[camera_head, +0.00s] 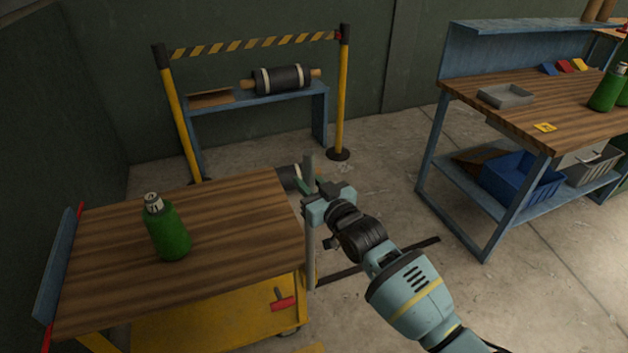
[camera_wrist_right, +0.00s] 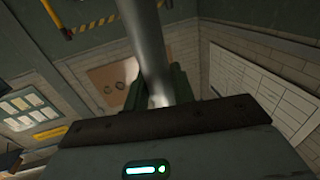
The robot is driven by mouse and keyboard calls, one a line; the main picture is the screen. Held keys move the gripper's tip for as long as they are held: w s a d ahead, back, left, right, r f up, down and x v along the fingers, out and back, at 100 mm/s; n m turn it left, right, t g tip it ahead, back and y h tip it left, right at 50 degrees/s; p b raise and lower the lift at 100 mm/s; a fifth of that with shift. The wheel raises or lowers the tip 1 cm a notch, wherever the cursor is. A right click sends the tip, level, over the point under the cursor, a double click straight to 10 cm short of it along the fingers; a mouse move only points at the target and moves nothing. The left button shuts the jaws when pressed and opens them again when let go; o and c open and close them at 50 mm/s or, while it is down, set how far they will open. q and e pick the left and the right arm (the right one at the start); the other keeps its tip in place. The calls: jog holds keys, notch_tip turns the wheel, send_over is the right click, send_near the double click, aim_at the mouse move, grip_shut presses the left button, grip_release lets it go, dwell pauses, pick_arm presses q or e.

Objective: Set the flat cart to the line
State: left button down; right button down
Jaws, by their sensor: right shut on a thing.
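A cart with a brown wooden top (camera_head: 235,215), a yellow lower deck (camera_head: 215,318) and a blue end panel (camera_head: 58,265) stands at the lower left in the head view. A grey upright bar (camera_head: 310,250) stands at its right end; I cannot tell whether it belongs to the cart. My right gripper (camera_head: 311,188) is shut on this bar, near its upper part. The right wrist view shows the grey bar (camera_wrist_right: 151,50) between the dark green fingers (camera_wrist_right: 180,82). My left gripper is not in view. I cannot make out the line for certain.
A green bottle (camera_head: 167,232) stands on the cart top, and a red-handled tool (camera_head: 283,302) lies below. A striped barrier (camera_head: 253,42) fronts a blue bench with a roller (camera_head: 283,78). A workbench (camera_head: 515,105) stands right. A dark strip (camera_head: 415,250) lies on the floor.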

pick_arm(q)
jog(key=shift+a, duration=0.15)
pick_arm(e)
jog(key=shift+s+a, duration=0.15)
jog(key=shift+a, duration=0.25)
jog(key=c, duration=1.2)
grip_release()
jog(key=shift+a, duration=0.1)
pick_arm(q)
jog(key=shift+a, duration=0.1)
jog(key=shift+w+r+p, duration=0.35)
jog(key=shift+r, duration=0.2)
pick_arm(e)
jog(key=v, duration=0.8)
